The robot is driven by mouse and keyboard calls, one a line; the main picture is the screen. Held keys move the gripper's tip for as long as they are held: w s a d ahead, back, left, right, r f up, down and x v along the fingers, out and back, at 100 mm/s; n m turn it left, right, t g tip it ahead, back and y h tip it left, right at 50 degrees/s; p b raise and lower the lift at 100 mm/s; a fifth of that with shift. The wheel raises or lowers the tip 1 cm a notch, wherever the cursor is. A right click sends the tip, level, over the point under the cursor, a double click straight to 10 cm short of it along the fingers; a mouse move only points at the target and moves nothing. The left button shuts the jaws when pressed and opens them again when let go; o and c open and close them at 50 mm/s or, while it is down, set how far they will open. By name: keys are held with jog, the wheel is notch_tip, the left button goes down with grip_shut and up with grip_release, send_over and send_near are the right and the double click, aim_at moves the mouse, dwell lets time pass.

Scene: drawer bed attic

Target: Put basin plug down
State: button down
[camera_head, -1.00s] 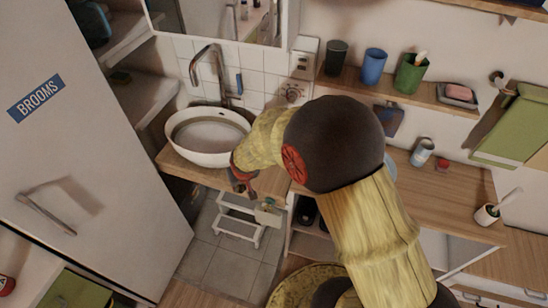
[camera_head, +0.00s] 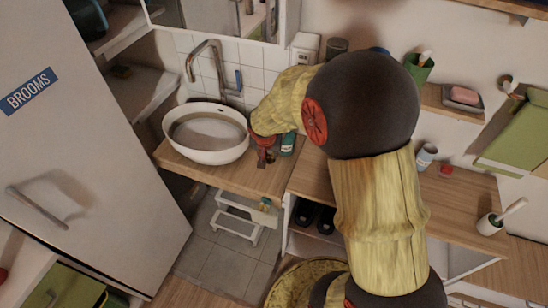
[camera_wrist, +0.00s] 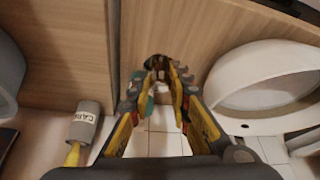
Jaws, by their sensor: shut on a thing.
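My gripper (camera_head: 262,158) is low over the wooden counter (camera_head: 225,176), just right of the white basin (camera_head: 240,150). In the wrist view my gripper (camera_wrist: 165,72) has its fingers close together around a small dark piece (camera_wrist: 157,62), which I take to be the basin plug. The fingers hide most of it, and its shape is unclear. I cannot tell whether it touches the counter. The basin also shows at the right of the wrist view (camera_wrist: 225,82).
A teal bottle (camera_head: 288,143) stands close to my gripper's right. The tap (camera_head: 214,62) rises behind the basin. A grey labelled cylinder (camera_wrist: 87,121) shows in the wrist view. A white step stool (camera_head: 240,220) stands below the counter. The front of the counter is mostly bare.

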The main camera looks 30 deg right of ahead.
jog(key=w+d+f, duration=0.1)
jog(key=f, duration=0.1)
jog(key=w+d+f+b, duration=0.1)
jog(key=w+d+f, duration=0.3)
jog(key=f, duration=0.1)
jog(key=shift+w+d+f+b, duration=0.1)
jog(key=shift+d+b, duration=0.05)
jog(key=shift+b, duration=0.25)
jog(key=shift+f+b, duration=0.7)
jog(key=shift+f, duration=0.75)
jog(key=shift+f, duration=0.15)
jog(key=c, duration=1.7)
grip_release()
jog(key=shift+o, duration=0.2)
